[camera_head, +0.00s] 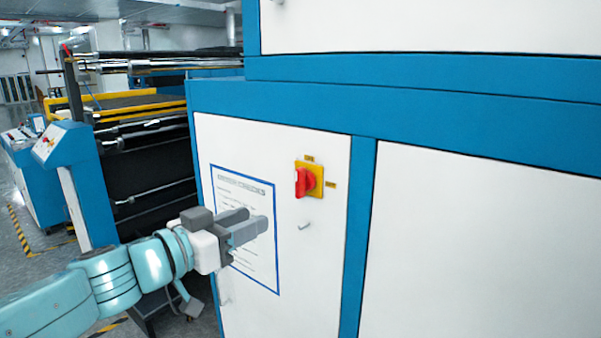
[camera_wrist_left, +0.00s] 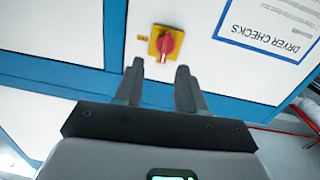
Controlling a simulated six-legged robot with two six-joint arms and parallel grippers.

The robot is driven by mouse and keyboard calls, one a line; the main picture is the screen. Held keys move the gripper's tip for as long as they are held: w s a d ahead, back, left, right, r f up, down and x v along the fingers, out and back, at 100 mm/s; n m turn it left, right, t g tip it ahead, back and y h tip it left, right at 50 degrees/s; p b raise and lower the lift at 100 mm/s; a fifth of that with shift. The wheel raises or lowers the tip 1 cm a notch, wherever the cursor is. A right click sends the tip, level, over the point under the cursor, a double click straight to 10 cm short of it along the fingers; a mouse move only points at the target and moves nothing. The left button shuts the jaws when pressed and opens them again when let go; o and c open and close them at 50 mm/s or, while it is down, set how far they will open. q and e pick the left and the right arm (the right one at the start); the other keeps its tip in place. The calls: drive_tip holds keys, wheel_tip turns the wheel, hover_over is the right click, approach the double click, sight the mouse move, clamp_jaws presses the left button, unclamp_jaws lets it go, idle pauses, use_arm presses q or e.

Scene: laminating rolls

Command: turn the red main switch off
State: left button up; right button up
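The red main switch (camera_head: 302,183) is a knob on a square yellow plate (camera_head: 318,181), fixed to a white cabinet door (camera_head: 325,240). Its grip stands roughly upright in the head view. Small yellow labels sit above and to the right of the plate. The switch also shows in the wrist view (camera_wrist_left: 168,44), just beyond the fingertips and lined up with the gap between them. My left gripper (camera_head: 258,223) is open and empty, in front of the door, lower and to the left of the switch, apart from it. My right gripper is not in view.
A blue-framed notice (camera_head: 252,205), headed "DRYER CHECKS", is on the door left of the switch, partly behind my gripper. A small door handle (camera_head: 305,226) sits below the switch. Blue frames border the cabinet. Roller machinery (camera_head: 145,130) and a blue console (camera_head: 65,145) stand at the left.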

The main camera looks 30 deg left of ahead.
sight(296, 178)
use_arm(q)
drive_tip(key=s+r+t+y, duration=0.1)
drive_tip(key=s+r, duration=0.3)
drive_tip(key=w, duration=1)
drive_tip(key=w+f, duration=0.1)
drive_tip(key=w, duration=0.5)
drive_tip(key=shift+d+b, duration=0.1)
drive_tip(key=shift+b, duration=0.2)
drive_tip(key=shift+w, duration=0.35)
drive_tip(key=shift+r, duration=0.2)
drive_tip(key=shift+w+f, duration=0.15)
drive_tip(key=shift+w, duration=0.15)
drive_tip(key=shift+c, duration=0.9)
clamp_jaws()
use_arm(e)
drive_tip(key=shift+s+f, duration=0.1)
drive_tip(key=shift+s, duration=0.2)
